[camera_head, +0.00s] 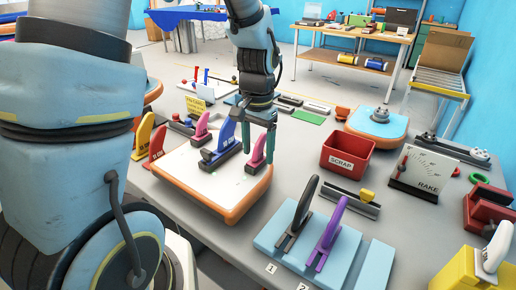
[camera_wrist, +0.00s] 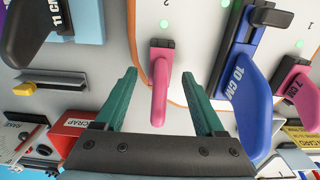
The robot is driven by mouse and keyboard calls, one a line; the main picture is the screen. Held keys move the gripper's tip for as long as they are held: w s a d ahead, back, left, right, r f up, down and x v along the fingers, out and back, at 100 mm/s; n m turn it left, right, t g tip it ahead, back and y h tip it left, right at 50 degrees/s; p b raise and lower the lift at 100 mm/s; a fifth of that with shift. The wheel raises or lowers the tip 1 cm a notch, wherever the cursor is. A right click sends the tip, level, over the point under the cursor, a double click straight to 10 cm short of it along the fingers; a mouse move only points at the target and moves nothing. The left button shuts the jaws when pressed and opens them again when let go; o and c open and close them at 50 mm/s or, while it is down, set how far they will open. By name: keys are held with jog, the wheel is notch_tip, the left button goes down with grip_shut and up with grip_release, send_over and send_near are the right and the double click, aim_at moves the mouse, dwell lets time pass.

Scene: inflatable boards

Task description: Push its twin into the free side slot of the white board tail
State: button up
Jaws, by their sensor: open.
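The white board tail (camera_head: 190,176) with an orange edge lies on the grey table; part of it shows in the wrist view (camera_wrist: 200,35). A blue fin (camera_head: 222,140), marked 10 CM in the wrist view (camera_wrist: 243,85), stands at its middle. One pink fin (camera_head: 201,127) stands left of the blue one, and also shows in the wrist view (camera_wrist: 291,88). The other pink fin (camera_head: 257,152) stands upright at the board's right side. My gripper (camera_wrist: 159,76) is open, with a finger on each side of this pink fin (camera_wrist: 159,80) and gaps between. Its seating depth cannot be told.
A red SCRAP bin (camera_head: 346,154) stands right of the board. A light blue rack (camera_head: 349,252) holds a black fin (camera_head: 300,208) and a purple fin (camera_head: 328,235) in front. Yellow (camera_head: 145,128) and red (camera_head: 158,142) fins stand to the left.

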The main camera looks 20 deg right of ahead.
aim_at(258, 142)
notch_tip(258, 142, up, 11)
jog(key=shift+f+b, duration=0.1)
jog(key=shift+b, duration=0.65)
